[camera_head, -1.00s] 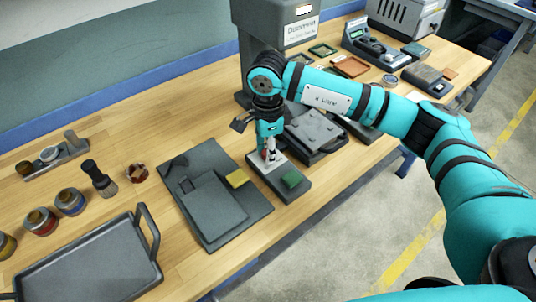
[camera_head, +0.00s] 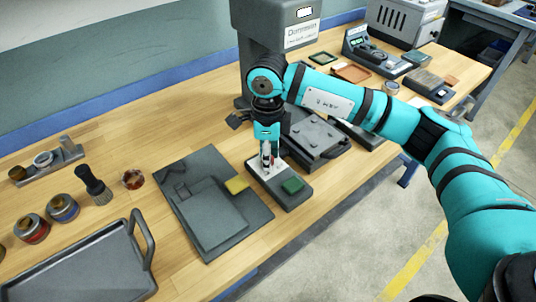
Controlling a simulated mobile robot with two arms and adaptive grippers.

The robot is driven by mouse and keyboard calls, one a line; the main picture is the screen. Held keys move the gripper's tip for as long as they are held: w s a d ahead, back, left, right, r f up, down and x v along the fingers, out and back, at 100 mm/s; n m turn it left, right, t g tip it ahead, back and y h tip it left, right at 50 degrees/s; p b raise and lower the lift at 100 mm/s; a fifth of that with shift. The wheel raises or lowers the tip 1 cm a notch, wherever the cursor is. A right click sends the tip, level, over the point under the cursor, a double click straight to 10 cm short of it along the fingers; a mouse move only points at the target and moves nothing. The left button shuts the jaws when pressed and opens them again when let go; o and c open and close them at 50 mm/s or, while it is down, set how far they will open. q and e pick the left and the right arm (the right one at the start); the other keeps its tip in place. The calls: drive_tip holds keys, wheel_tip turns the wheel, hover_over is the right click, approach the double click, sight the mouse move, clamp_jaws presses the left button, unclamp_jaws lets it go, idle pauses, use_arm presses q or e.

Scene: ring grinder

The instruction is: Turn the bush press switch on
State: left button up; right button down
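A small dark box with a light metal top plate (camera_head: 257,168) and a green block-like button (camera_head: 292,186) stands near the front edge of the table, below the big grey press (camera_head: 262,45). It looks like the switch. A small red spot shows on it beside my fingers. My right gripper (camera_head: 267,158) points straight down over the back part of the plate, behind the green button. Its fingers hide part of the plate. They look close together, but whether they are fully shut or touch the plate is not clear. My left gripper is not in view.
A dark flat case (camera_head: 318,138) stands close on the right. A grey tray (camera_head: 85,272), jars and a brush are at the left.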

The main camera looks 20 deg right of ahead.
drive_tip(key=shift+w+r, duration=0.1)
drive_tip(key=c, duration=1)
unclamp_jaws()
wheel_tip(320, 180, up, 12)
